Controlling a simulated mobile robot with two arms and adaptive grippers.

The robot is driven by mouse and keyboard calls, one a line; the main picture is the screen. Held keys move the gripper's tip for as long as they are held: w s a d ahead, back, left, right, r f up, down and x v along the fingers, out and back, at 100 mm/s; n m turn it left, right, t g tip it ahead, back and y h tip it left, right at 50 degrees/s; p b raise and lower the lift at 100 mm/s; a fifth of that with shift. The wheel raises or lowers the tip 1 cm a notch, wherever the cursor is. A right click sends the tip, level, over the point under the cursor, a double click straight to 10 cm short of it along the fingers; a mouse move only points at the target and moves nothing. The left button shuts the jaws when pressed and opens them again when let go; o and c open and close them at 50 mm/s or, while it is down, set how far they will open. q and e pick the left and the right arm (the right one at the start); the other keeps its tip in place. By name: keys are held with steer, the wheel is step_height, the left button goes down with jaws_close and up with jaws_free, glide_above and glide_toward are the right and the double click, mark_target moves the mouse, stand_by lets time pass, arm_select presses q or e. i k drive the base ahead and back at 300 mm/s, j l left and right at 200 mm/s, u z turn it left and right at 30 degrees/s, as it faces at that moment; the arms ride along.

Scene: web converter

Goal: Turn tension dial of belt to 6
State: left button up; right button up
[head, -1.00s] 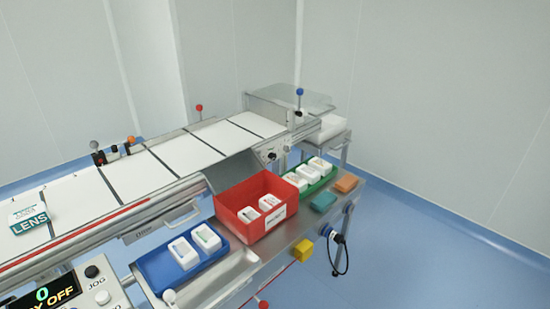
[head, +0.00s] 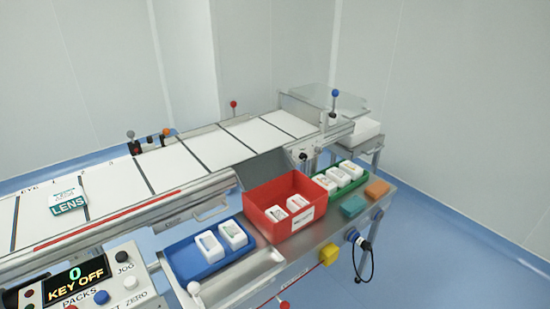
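A white belt (head: 172,172) with dark cross bars runs from the lower left to the far right of the machine. A small dark round knob (head: 302,156) sits on the machine's side near the right end of the belt. It may be the tension dial, but it is too small to read any numbers or its pointer. Neither of my grippers is in view.
A control panel (head: 75,283) reads 0 and KEY OFF at lower left. A LENS pack (head: 68,207) lies on the belt. A red bin (head: 262,221) and blue tray (head: 184,263) stand on the side shelf. Blue floor (head: 450,255) is clear at right.

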mark_target(304, 157)
steer(key=i+l+u, duration=0.15)
steer(key=l+u, duration=0.15)
steer(key=i+l+u, duration=0.1)
steer(key=l+u, duration=0.2)
steer(key=l, duration=0.2)
steer(key=l+u, duration=0.25)
steer(key=l, duration=0.15)
steer(key=l+u, duration=0.3)
steer(key=l, duration=2.7)
